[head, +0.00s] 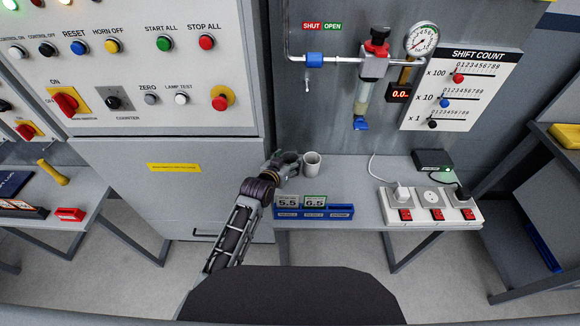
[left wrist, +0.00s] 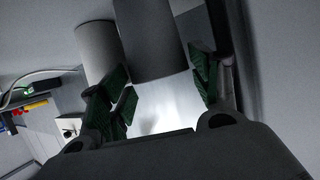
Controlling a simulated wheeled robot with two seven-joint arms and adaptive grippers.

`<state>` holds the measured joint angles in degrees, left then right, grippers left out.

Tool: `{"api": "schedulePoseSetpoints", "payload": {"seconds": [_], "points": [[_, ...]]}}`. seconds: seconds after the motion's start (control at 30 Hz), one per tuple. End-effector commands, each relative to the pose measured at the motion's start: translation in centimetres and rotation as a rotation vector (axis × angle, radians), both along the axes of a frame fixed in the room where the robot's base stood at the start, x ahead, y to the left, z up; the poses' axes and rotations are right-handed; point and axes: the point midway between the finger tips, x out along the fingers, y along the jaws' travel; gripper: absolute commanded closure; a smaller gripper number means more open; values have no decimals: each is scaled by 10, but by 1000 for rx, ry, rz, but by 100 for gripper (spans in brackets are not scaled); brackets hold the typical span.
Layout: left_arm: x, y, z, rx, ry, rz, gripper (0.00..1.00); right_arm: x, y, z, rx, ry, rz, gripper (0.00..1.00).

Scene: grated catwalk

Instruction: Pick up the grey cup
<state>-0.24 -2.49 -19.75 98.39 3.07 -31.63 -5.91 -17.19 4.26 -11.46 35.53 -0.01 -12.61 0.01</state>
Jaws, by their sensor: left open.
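In the left wrist view a dark grey cup-like cylinder (left wrist: 150,40) stands between and just beyond the fingertips of my left gripper (left wrist: 161,72). The gripper is open, with green-padded fingers on either side; I cannot tell whether either touches the cylinder. A lighter grey cup (left wrist: 97,50) stands just left of it, outside the fingers. In the head view my left gripper (head: 287,162) reaches over the back left of the bench, and the lighter cup (head: 312,163) stands right of it. There the gripper mostly hides the darker cylinder. My right gripper is not in view.
The grey bench (head: 352,172) holds a blue tray with number cards (head: 314,209) in front and a power strip (head: 430,206) at right. A control cabinet (head: 165,180) stands close on the left, and a wall panel rises behind. The bench middle is clear.

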Motion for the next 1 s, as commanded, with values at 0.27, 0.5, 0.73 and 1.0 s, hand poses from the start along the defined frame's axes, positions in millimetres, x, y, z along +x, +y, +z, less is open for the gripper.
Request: {"api": "schedulePoseSetpoints", "payload": {"seconds": [0.27, 0.5, 0.73, 1.0], "points": [[17, -7, -7, 0, 0, 0, 37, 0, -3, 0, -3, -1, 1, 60], [20, -8, -9, 0, 0, 0, 37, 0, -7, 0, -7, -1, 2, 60], [20, -8, -9, 0, 0, 0, 37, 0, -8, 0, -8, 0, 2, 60], [20, -8, -9, 0, 0, 0, 56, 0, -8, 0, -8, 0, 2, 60]]}}
